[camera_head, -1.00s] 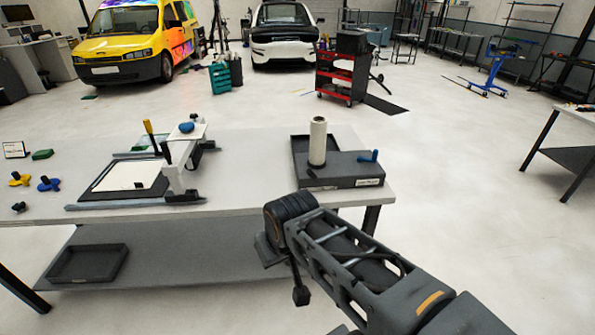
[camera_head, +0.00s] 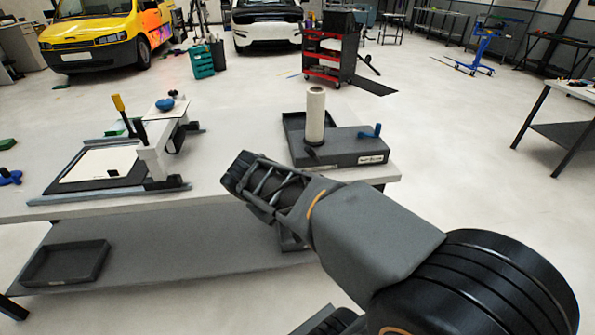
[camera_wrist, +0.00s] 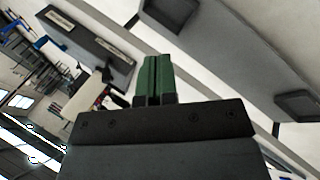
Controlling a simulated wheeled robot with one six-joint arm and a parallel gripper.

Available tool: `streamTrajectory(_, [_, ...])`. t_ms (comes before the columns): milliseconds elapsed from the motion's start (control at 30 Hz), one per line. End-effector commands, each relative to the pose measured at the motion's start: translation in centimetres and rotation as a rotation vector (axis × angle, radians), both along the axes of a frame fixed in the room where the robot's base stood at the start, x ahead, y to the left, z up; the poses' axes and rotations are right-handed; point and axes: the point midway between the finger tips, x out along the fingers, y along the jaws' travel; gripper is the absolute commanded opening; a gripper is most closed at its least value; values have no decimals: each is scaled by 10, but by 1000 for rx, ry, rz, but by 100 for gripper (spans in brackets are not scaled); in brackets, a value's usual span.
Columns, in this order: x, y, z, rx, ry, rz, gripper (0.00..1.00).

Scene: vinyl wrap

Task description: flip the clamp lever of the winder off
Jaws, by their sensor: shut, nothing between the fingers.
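The winder (camera_head: 345,154) is a low dark grey box with a white label, near the right end of the white table in the head view. A white roll (camera_head: 315,115) stands upright on it. A blue lever (camera_head: 371,132) stands up at its right side; its exact lever position is too small to tell. My gripper (camera_wrist: 157,58) shows in the wrist view with its green fingers together and nothing between them. In the head view my arm crosses in front of the table's right part and the gripper is hidden. I see no contact with the lever.
A frame press with a white sheet (camera_head: 100,165) stands on the table left of the winder. A dark tray (camera_head: 65,264) lies on the lower shelf. A red tool cart (camera_head: 328,58) and vehicles stand farther back.

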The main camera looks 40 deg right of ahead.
Motion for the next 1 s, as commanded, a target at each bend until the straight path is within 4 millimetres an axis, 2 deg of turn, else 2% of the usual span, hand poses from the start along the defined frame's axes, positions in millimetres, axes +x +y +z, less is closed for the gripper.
streamTrajectory(33, [15,-17,-40,-130,49,10,0])
streamTrajectory(100, [37,-40,-53,-319,92,23,0])
streamTrajectory(200, [73,-64,-67,-582,125,47,0])
streamTrajectory(300, [109,-75,-76,-819,123,76,0])
streamTrajectory(500, [168,-73,-90,-1168,67,135,0])
streamTrajectory(700, [196,-63,-95,-1333,11,172,0])
streamTrajectory(1000, [202,-60,-92,-1366,-2,181,0])
